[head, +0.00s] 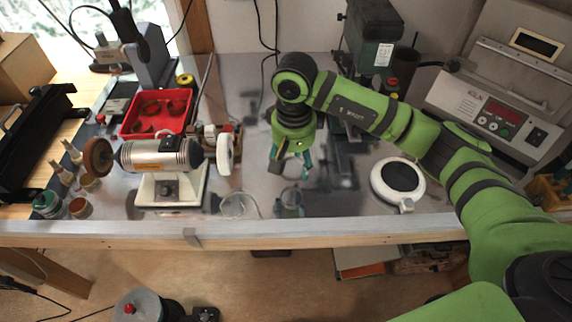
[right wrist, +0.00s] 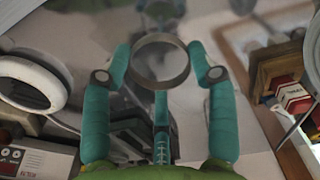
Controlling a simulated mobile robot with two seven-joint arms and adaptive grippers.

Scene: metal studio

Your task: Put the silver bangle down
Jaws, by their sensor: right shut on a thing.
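The silver bangle (right wrist: 161,83) shows in the right wrist view as a plain ring between my right gripper's (right wrist: 160,72) teal fingertips. The fingers are shut on it from both sides, and I see through its open middle. In the head view my right gripper (head: 291,162) points down over the metal bench top (head: 335,208), a little above it, with its reflection below. The bangle is too small or hidden to make out clearly there. My left gripper is not in view.
A bench grinder (head: 160,155) stands left of my right gripper, with a red tray (head: 158,112) behind it. A white round device (head: 415,190) lies to the right. A green machine (head: 370,35) stands behind. Some bare bench lies below the gripper, towards the wooden front edge (head: 300,230).

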